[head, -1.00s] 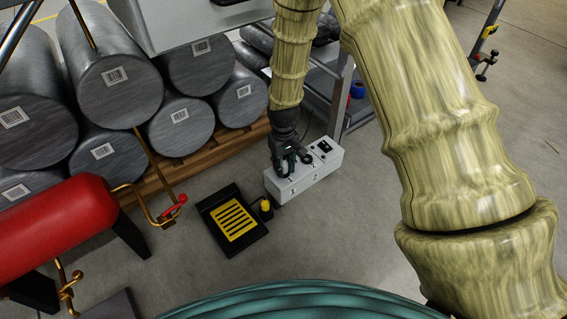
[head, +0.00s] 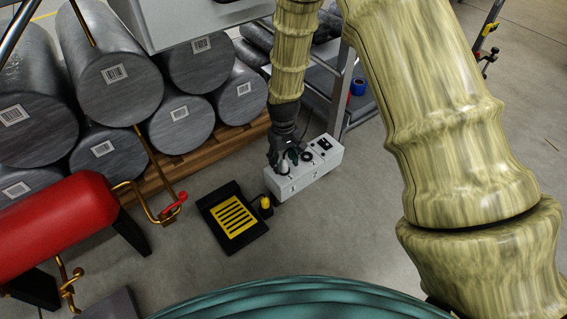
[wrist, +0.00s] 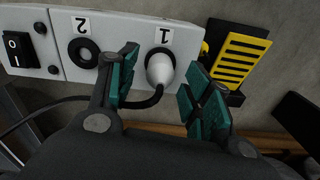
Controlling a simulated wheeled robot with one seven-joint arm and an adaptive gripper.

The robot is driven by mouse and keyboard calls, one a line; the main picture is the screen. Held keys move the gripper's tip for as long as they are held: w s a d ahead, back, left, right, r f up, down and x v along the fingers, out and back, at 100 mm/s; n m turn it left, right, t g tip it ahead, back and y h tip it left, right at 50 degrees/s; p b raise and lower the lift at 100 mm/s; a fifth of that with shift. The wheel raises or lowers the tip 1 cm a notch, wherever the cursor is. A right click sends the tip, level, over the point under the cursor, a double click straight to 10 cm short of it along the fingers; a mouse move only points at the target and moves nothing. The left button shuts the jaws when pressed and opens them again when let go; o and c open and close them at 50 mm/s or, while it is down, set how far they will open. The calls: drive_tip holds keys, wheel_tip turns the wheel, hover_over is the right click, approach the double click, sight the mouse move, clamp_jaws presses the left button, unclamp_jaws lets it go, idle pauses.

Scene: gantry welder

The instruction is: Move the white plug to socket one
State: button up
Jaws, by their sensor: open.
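The white plug (wrist: 160,68) sits at socket one, beside the "1" label (wrist: 164,36), on the grey socket box (wrist: 125,62). A black cable runs from the plug to the left in the wrist view. My gripper (wrist: 160,90) is open, with a green-padded finger on each side of the plug and a gap to it. Socket two (wrist: 84,53) is an empty black ring beside the "2" label. In the head view my gripper (head: 287,156) is over the near-left part of the socket box (head: 310,177), and the plug (head: 284,169) shows just below it.
A black tray with a yellow slatted plate (head: 236,220) lies on the floor left of the box, with a small yellow-topped piece (head: 265,203) between. A rocker switch (wrist: 17,48) is at the box's other end.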

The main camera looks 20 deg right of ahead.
wheel_tip(320, 180, up, 10)
drive_tip(key=shift+r, duration=0.1)
idle(0.4)
drive_tip(key=s+d+f+m+p, duration=0.15)
drive_tip(key=s+f+p, duration=0.45)
drive_tip(key=s+f, duration=0.9)
drive_tip(key=s+d+f+m+p, duration=0.15)
drive_tip(key=s+p, duration=0.35)
drive_tip(key=s, duration=1.7)
wheel_tip(320, 180, up, 38)
drive_tip(key=p, duration=3.7)
drive_tip(key=shift+w+d, duration=0.2)
drive_tip(key=shift+w, duration=0.1)
drive_tip(key=shift+f, duration=0.1)
